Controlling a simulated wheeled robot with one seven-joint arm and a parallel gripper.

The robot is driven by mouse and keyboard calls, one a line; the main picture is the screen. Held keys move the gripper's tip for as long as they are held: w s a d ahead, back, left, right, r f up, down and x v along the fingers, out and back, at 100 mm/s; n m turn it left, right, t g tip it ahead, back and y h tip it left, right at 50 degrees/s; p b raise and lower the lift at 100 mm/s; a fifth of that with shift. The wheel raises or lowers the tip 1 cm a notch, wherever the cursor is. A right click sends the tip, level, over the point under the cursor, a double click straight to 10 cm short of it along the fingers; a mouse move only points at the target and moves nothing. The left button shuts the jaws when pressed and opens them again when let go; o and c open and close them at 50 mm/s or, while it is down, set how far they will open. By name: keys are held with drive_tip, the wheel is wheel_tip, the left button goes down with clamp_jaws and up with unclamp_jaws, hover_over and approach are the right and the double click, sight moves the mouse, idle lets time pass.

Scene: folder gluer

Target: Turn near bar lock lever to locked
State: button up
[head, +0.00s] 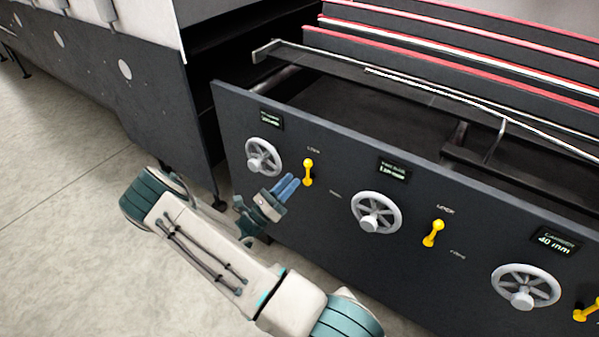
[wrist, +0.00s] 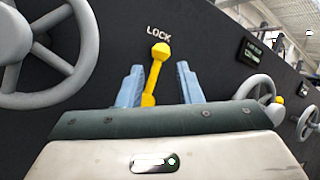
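A yellow lock lever (head: 308,173) stands on the dark panel, right of the leftmost handwheel, knob up, toward the LOCK marking above it. Which lever is the near bar's cannot be read surely from the small labels. My gripper (head: 289,184) is just left of this lever in the head view, its blue fingers pointing toward the panel. In the wrist view the same lever (wrist: 152,85) shows between the two open fingers of my gripper (wrist: 159,68), with dark gaps on both sides. The lever leans slightly right at its top there. Its base is hidden behind my gripper.
A grey handwheel (head: 263,157) is close left of the lever, and another handwheel (head: 376,212) is to the right. A second yellow lever (head: 433,233) and a third lever (head: 587,312) sit farther right. Open floor (head: 70,200) lies left of my arm.

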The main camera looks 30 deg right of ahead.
drive_tip(key=w+v, duration=0.1)
drive_tip(key=v, duration=0.6)
drive_tip(key=shift+s+a, duration=0.15)
drive_tip(key=shift+s, duration=0.35)
drive_tip(key=s+r+m+g+y+p, duration=0.3)
drive_tip(key=s+r+m+g+y, duration=0.25)
drive_tip(key=r+m, duration=0.2)
drive_tip(key=s+r+m+g+y+p, duration=0.3)
drive_tip(key=s+r+m+g+y, duration=0.15)
drive_tip(key=r+m+y, duration=0.3)
drive_tip(key=s+a+r+m+t+y+p, duration=0.2)
drive_tip(key=a+r+m+t+y, duration=0.1)
drive_tip(key=r, duration=0.3)
drive_tip(key=s+a+r+m+t+y+p, duration=0.2)
drive_tip(key=s+a+r+m+t+y, duration=0.1)
drive_tip(key=r, duration=0.4)
drive_tip(key=s+a+r+m+t+y+p, duration=0.2)
drive_tip(key=s+a+r+m+t+y, duration=0.1)
drive_tip(key=r, duration=0.4)
drive_tip(key=shift+s+a+r+m+t+y, duration=0.2)
drive_tip(key=shift+s+a+m+t+y, duration=0.3)
drive_tip(key=shift+a, duration=0.65)
drive_tip(key=shift+w, duration=0.25)
